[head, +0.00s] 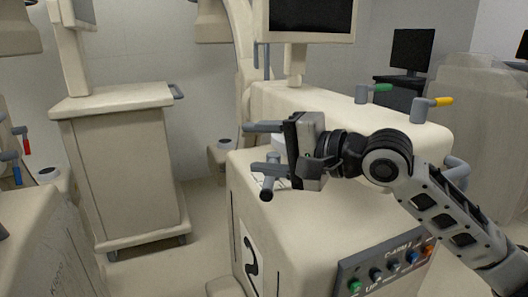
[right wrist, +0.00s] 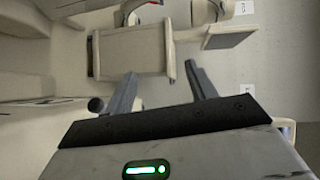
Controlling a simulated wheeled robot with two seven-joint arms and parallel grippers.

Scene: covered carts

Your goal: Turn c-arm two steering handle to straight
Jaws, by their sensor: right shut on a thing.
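The C-arm two unit (head: 335,225) is a cream cart with "C-ARM 2" on its button panel (head: 385,265). Its grey steering handle (head: 267,190) with a dark end shows just below my right gripper (head: 251,148), at the unit's top left. My right gripper reaches in from the right, fingers pointing left, and is shut on the handle with its fingers still apart. In the right wrist view, the handle's dark round end (right wrist: 95,104) is beside the left finger. The gripper hides much of the handle, so I cannot tell its exact angle. My left gripper is not in view.
A monitor (head: 308,20) rises behind. A cream cabinet (head: 125,165) stands at left, with another covered unit (head: 45,240) at the near left. Floor shows between them.

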